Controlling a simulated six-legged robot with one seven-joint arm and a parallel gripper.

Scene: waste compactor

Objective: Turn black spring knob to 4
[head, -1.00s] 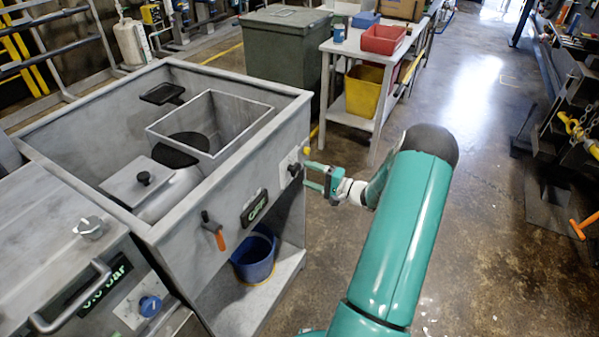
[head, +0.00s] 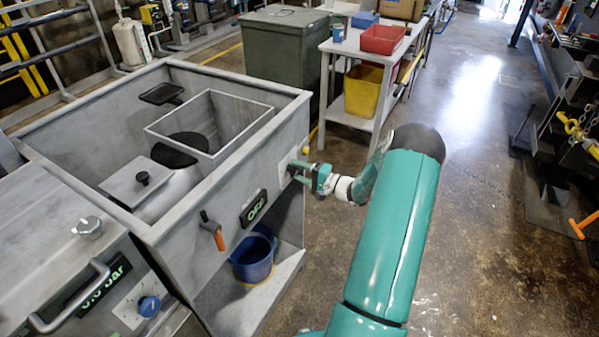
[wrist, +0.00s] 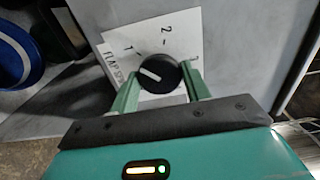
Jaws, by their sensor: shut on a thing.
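The black knob (wrist: 160,74) is round, with a white pointer line, on a white label plate (wrist: 146,43) on the grey machine's side. The plate shows the marks 1, 2 and, partly hidden, 3; its lettering begins "FLAP". The pointer faces left in the wrist view, close to the 1 side. My gripper (wrist: 158,87) is shut on the knob, one green finger on each side. In the head view my gripper (head: 294,170) reaches the panel from the right and mostly hides the knob.
A yellow button (head: 306,150) sits just above my gripper. A green-lit display (head: 253,208) and an orange-tipped lever (head: 213,231) are further left on the panel. A blue bucket (head: 253,258) stands on the shelf below.

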